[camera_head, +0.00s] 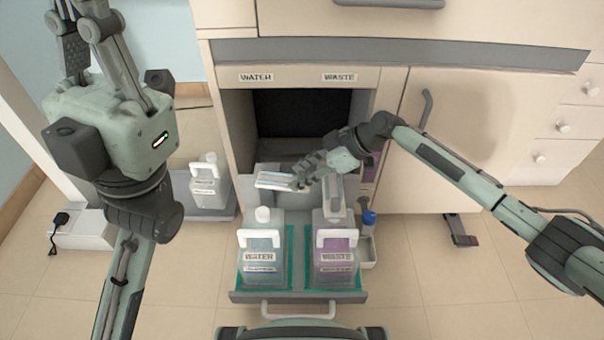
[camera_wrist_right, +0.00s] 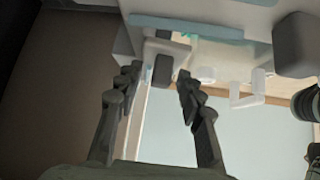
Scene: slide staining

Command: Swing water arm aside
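The water jug (camera_head: 261,255), labelled WATER, stands upright on the left of the pulled-out drawer. A pale flat bar (camera_head: 276,181), apparently the water arm, lies nearly level behind and above it. My right gripper (camera_head: 304,171) is at the bar's right end. In the right wrist view, its fingers (camera_wrist_right: 157,77) are spread apart, with a pale block with a dark band (camera_wrist_right: 166,62) beyond the tips; contact is unclear. My left gripper (camera_head: 92,28) points up at the upper left, its tips cut off by the picture edge.
The waste jug (camera_head: 336,255) stands beside the water jug, with an upright grey piece (camera_head: 333,196) behind it. A blue-capped bottle (camera_head: 368,222) is to the right. Another white jug (camera_head: 208,186) stands left of the cabinet. The cabinet opening (camera_head: 300,122) is dark.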

